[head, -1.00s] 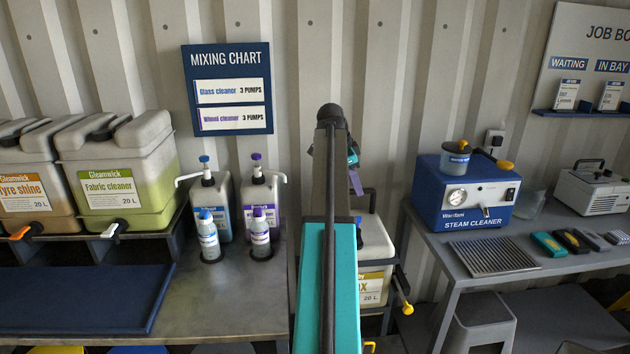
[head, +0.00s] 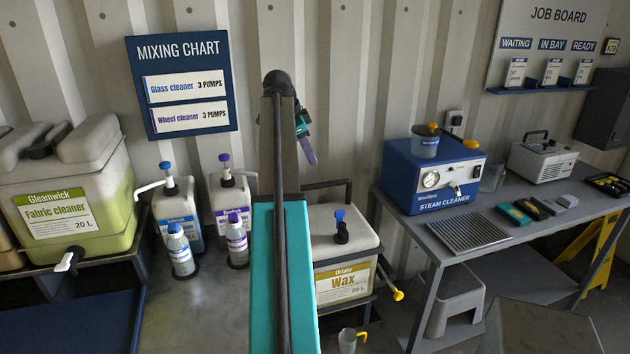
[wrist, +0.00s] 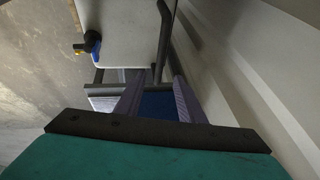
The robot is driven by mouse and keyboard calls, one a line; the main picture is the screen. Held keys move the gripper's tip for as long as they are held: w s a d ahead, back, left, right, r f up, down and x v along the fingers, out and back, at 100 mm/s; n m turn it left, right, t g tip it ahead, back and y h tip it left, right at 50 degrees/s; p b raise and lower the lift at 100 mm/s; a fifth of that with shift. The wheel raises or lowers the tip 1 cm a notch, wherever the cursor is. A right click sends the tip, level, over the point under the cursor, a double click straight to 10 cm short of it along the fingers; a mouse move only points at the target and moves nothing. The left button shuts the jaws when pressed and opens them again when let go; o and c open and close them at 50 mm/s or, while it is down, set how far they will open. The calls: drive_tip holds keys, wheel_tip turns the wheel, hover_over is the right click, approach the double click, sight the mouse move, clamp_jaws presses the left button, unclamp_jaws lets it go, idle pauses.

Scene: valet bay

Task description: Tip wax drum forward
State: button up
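The wax drum (head: 330,228) is a pale container with a yellow "Wax" label. It sits in a dark cradle right of my arm in the head view, and my arm hides its left side. It has a blue-and-black cap on top and a yellow tap low on the right. A dark bar handle (head: 348,192) rises behind it. The drum (wrist: 125,30) and the bar (wrist: 163,40) also show in the wrist view. My gripper (head: 310,155) hangs above and behind the drum, near the wall. Its purple fingers (wrist: 158,98) are apart, with nothing held between them.
A table (head: 480,235) with a steam cleaner (head: 430,180) stands right. A cup (head: 347,340) is below the wax drum. The wall is close behind.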

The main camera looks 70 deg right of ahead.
sight(319, 184)
drive_tip(key=shift+w+a+f, duration=0.1)
drive_tip(key=shift+w, duration=0.15)
drive_tip(key=shift+p+x, duration=2.1)
drive_tip(key=shift+x, duration=4.7)
clamp_jaws()
drive_tip(key=shift+w+d, duration=0.1)
drive_tip(key=shift+d, duration=0.1)
drive_tip(key=shift+a, duration=0.25)
